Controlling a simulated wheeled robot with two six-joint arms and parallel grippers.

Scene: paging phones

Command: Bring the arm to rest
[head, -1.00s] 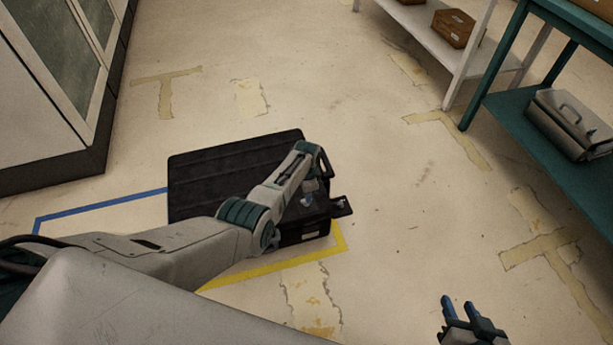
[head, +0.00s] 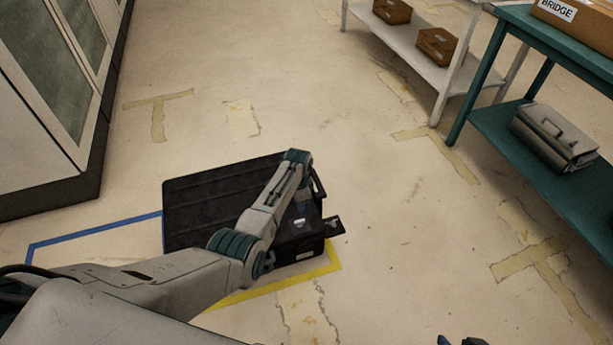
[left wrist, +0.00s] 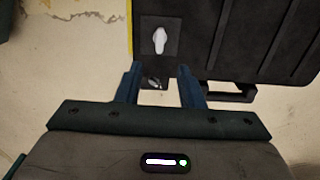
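My left arm (head: 240,245) reaches in from the left over a black case (head: 215,185) lying on the floor. In the head view my forearm hides most of the left gripper. In the left wrist view my left gripper (left wrist: 159,78) is open, its two dark blue fingers apart with nothing held. Beyond the fingertips, the case (left wrist: 240,35) shows a white knob-like piece (left wrist: 158,40) on a grey square and a small tab with a metallic part (left wrist: 155,83). My right gripper (head: 460,341) shows only two separated fingertips at the bottom edge.
Blue and yellow tape (head: 95,228) outlines the floor around the case. A cabinet (head: 45,110) stands at the left. A white shelf (head: 420,60) with brown boxes and a teal shelf (head: 520,155) with a metal toolbox (head: 555,137) stand at the right. The floor between is clear.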

